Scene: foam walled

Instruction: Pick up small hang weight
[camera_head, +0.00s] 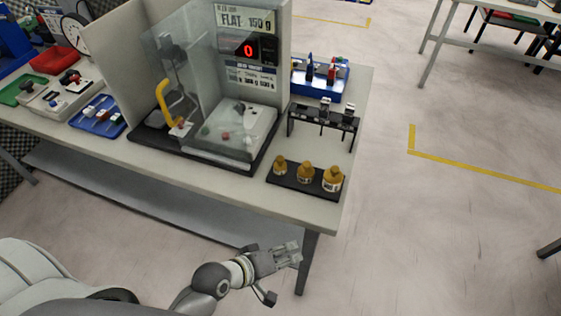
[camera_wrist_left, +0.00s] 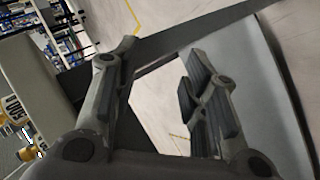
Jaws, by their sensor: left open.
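A black rack (camera_head: 322,122) stands near the right end of the table, with small metallic pieces (camera_head: 325,103) at its top bar. I cannot tell which of these is the small hang weight. In front of it, a black tray (camera_head: 290,185) holds three brass weights rising in size to the right: small (camera_head: 280,166), middle (camera_head: 305,174) and large (camera_head: 333,180). My left gripper (camera_head: 286,274) is open and empty, below and in front of the table's front edge, apart from the weights. Its spread fingers also show in the left wrist view (camera_wrist_left: 160,60). My right gripper is not in view.
A clear-walled weighing station (camera_head: 232,140) with a yellow handle (camera_head: 163,97) stands left of the weights. A blue bin (camera_head: 322,83) is behind the rack. The table's front edge (camera_head: 240,190) and leg (camera_head: 307,265) are near my left gripper.

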